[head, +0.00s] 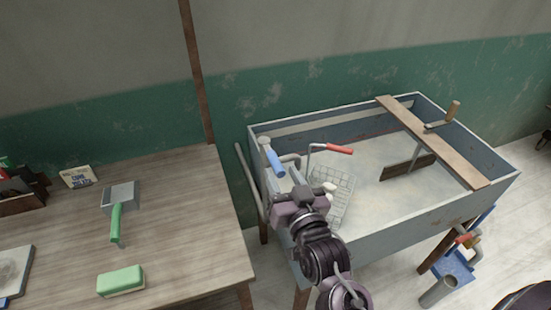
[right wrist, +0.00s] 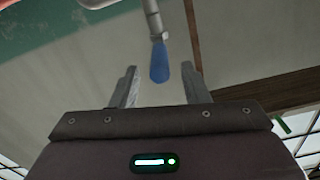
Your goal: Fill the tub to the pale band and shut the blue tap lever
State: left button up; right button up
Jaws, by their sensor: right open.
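The tub (head: 420,222) is a grey-blue trough on wooden legs. A pale band (head: 325,120) runs along its inner back wall. A cloudy grey surface inside shows below the band; I cannot judge its depth. The blue tap lever (head: 276,163) is at the tub's left end, tilted down to the right. In the right wrist view the blue lever (right wrist: 160,62) hangs between and just beyond my open fingers. My right gripper (head: 298,190) is over the tub's left end, close below the lever; contact is not visible. My left gripper is out of view.
A red-handled lever (head: 338,149) stands right of the blue one. A plank (head: 435,143) with a wooden-handled tool crosses the tub's right side. A wire rack lies inside.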

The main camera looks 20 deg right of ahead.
aim_at(275, 159)
jog(key=w+p, duration=0.1)
jog(key=w, duration=0.4)
jog(key=shift+w+a, duration=0.1)
grip_shut()
